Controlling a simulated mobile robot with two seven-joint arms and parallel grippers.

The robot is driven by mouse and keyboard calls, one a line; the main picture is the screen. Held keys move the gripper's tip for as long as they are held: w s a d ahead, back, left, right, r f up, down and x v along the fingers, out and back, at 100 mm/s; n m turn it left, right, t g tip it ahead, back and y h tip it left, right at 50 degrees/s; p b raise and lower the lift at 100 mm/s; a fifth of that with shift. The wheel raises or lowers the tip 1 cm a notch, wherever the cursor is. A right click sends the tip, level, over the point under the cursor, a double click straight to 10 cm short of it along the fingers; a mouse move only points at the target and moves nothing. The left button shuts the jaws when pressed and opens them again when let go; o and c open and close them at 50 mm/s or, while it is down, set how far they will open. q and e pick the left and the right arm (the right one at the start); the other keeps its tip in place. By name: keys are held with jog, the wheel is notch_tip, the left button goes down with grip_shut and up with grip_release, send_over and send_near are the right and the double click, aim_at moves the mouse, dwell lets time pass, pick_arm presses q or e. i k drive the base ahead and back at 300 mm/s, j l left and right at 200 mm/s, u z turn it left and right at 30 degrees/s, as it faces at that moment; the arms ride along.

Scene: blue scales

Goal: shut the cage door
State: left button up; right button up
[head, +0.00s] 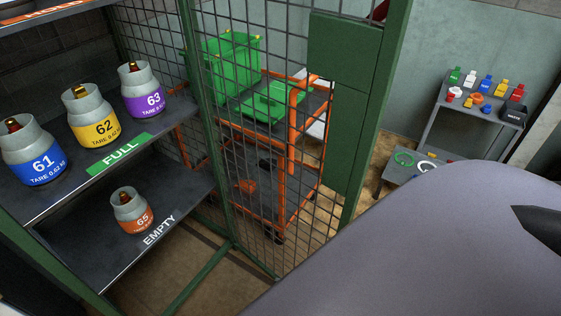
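The cage door (345,125) is a green-framed wire-mesh panel with solid green plates along its right edge. It stands in the middle of the head view, swung away from the shelves, so the cage front is open. Its left side meets a green cage post (208,140). The lower right corner of the door is hidden behind a large grey shape, which looks like my own arm. Neither of my grippers shows in the head view, and I see nothing touching the door's visible part.
Cage shelves at left hold cylinders 61 (40,165), 62 (95,130) and 63 (147,103), with G5 (134,220) below. A grey stand (455,130) with small coloured items is at right.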

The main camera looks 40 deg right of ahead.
aim_at(362, 58)
jog(key=k+l+u, duration=0.15)
jog(key=k+l, duration=0.25)
jog(key=k, duration=0.2)
jog(key=k+l, duration=0.15)
jog(key=l, duration=0.2)
jog(key=k+l+u, duration=0.15)
jog(key=l, duration=0.55)
jog(key=k+l+u, duration=0.1)
jog(key=l, duration=0.3)
jog(key=i+l, duration=0.15)
jog(key=l, duration=0.2)
jog(key=i+l+u, duration=0.1)
jog(key=l, duration=0.3)
jog(key=i+l, duration=0.3)
jog(key=l+u, duration=0.05)
